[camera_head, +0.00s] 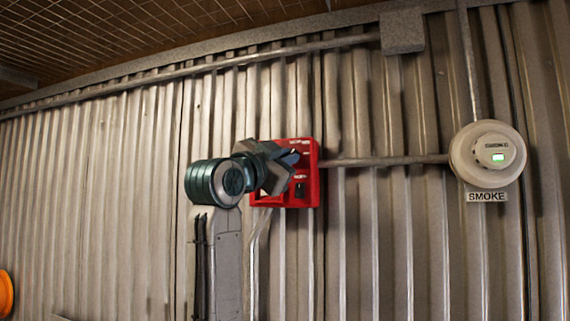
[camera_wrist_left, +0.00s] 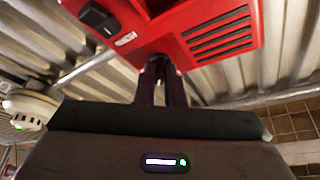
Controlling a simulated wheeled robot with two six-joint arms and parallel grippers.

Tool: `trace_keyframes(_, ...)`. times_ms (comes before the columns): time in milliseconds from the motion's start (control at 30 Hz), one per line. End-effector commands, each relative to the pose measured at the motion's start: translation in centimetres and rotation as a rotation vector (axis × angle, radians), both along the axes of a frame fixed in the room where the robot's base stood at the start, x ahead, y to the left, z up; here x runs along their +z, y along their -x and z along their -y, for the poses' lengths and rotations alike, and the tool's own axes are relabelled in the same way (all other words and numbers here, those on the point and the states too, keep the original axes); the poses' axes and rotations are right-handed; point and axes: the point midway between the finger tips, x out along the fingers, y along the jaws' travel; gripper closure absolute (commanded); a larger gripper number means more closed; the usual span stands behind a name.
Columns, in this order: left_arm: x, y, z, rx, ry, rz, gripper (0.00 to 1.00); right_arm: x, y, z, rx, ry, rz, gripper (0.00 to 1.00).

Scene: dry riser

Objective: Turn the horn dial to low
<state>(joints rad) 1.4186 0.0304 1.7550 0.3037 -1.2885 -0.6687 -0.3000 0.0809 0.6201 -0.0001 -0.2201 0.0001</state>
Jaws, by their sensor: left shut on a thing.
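A red wall box (camera_head: 312,178) is fixed to the corrugated wall. My left gripper (camera_head: 289,158) reaches its front face from the left and covers much of it. In the wrist view the red box (camera_wrist_left: 190,35) fills the top, and the gripper fingers (camera_wrist_left: 160,68) are close together at its face. They are shut on a small dark part there, which appears to be the horn dial. The dial's pointer and its low mark are hidden by the fingers. My right gripper is not in view.
A black switch (camera_head: 299,190) sits low on the red box, with small white labels around it. A round smoke detector (camera_head: 487,154) with a green light is on the wall at right, above a SMOKE label (camera_head: 487,197). A conduit (camera_head: 385,161) joins box and detector.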

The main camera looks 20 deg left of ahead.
Motion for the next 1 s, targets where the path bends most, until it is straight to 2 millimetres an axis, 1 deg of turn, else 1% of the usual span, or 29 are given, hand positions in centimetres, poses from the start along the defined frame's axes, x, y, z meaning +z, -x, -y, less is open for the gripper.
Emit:
trace_keyframes(33, -0.5, 0.0, 0.1, -0.002, 0.035, -0.001, 1.00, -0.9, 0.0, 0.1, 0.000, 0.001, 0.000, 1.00)
trace_keyframes(400, -0.6, 0.0, 0.4, -0.001, 0.349, -0.013, 1.00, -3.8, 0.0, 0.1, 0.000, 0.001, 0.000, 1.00)
trace_keyframes(700, -0.5, 0.0, 0.6, -0.002, 0.549, -0.021, 1.00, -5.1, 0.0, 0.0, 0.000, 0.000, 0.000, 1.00)
trace_keyframes(1000, -0.4, -0.1, 0.7, 0.000, 0.645, -0.026, 1.00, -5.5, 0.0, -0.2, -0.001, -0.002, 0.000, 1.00)
